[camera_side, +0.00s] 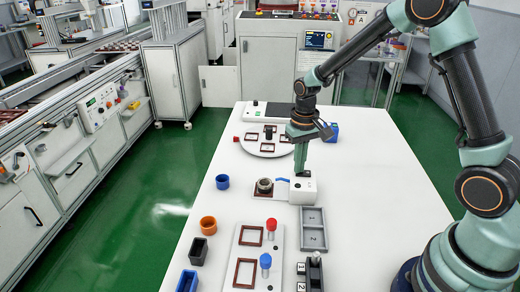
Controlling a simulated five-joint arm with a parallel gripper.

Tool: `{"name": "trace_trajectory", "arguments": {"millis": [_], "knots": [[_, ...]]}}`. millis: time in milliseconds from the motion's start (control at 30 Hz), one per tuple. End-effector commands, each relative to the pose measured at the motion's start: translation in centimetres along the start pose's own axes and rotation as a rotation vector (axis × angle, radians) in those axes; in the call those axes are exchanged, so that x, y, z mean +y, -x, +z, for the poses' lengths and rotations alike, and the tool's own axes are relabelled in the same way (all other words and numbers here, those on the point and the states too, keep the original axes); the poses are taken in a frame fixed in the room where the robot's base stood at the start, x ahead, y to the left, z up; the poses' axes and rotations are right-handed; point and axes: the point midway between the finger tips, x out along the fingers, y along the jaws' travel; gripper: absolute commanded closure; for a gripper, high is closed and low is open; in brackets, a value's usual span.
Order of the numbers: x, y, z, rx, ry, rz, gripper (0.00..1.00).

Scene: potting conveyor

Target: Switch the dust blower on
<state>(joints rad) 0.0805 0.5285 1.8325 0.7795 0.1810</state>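The dust blower looks to be the small white box (308,193) on the table near the picture's middle. A blue nozzle (283,180) points left from it toward a round metal part (265,186) on a dark red frame. A small dark piece, perhaps the switch, shows on top of the box; its position is too small to read. My gripper (302,171) points straight down with its tip at this dark piece. I cannot tell whether it touches. The fingers overlap in this view, so their opening is hidden. I see nothing held.
A grey two-compartment tray (313,236) marked 1 and 2 stands just in front of the box. A white plate (250,262) with red and blue knobs is nearer. A round turntable (252,147) with dark frames is behind. Small cups stand at left; the table's right is clear.

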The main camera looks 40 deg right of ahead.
Motion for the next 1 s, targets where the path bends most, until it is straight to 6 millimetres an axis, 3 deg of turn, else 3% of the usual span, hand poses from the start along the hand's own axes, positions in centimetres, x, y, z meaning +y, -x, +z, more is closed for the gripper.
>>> {"name": "trace_trajectory", "arguments": {"millis": [267, 1000], "knots": [[0.0, 0.2, 0.0, -0.001, 0.0, 0.0, 1.0], [0.0, 5.6, 0.0, 0.001, 0.0, 0.0, 1.0]]}}
